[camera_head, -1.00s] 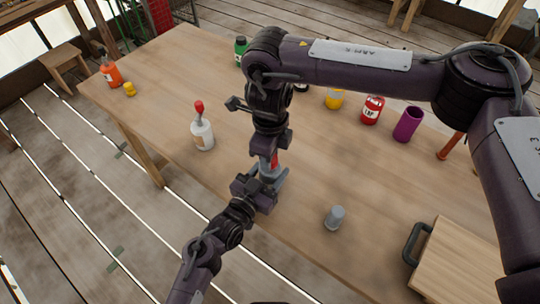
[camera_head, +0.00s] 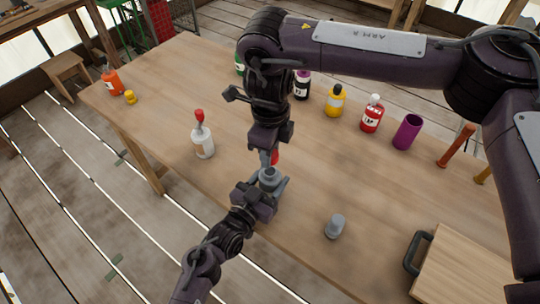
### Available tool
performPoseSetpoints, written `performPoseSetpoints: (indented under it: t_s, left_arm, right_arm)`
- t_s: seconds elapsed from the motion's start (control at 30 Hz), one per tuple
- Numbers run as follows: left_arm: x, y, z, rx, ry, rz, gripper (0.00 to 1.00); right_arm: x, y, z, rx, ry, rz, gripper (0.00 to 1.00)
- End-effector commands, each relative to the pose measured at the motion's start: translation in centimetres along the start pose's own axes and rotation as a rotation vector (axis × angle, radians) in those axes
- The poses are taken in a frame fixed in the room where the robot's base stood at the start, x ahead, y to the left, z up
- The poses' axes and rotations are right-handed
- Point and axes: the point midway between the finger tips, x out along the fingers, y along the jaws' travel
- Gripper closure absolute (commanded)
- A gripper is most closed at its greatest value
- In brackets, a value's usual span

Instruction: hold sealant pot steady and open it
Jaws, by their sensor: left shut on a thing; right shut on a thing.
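A grey pot (camera_head: 267,177), which I take to be the sealant pot, stands near the table's front edge, partly hidden by both grippers. My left gripper (camera_head: 269,184) comes in from the front and is shut around the pot's body. My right gripper (camera_head: 268,157) points down from above, directly over the pot. It is shut on a small red piece (camera_head: 275,157), seemingly the pot's top, mostly hidden by the fingers. I cannot tell whether the red piece still touches the pot.
A white bottle with a red top (camera_head: 203,140) stands to the left, and a small grey cylinder (camera_head: 335,226) to the right. Yellow (camera_head: 335,103) and red (camera_head: 371,117) bottles and a purple cup (camera_head: 407,131) line the back. A handled wooden board (camera_head: 460,265) lies front right.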

Motion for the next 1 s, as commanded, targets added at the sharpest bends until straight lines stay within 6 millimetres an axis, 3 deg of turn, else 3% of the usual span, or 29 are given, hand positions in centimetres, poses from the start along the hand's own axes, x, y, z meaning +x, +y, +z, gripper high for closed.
performPoseSetpoints:
  t_s: [0.2,0.23,0.4,0.77,1.0]
  left_arm:
    - [0.0,0.0,-0.1,0.000,0.001,0.000,1.00]
    - [0.0,0.0,-0.1,0.000,0.001,0.000,0.46]
    - [0.0,0.0,-0.1,0.000,0.001,0.000,0.24]
    - [-0.6,0.0,0.1,0.000,0.000,0.000,0.23]
    - [-4.8,0.0,0.3,0.001,-0.004,0.000,0.23]
  right_arm:
    - [-0.1,0.1,0.0,0.000,0.001,0.001,0.93]
    - [-0.1,0.0,0.0,0.000,0.001,0.001,0.93]
    - [-0.1,0.0,0.0,0.000,0.001,0.001,0.93]
    - [0.0,0.0,0.0,0.000,0.001,0.001,0.93]
    - [0.6,0.0,0.0,0.000,0.001,0.001,0.93]
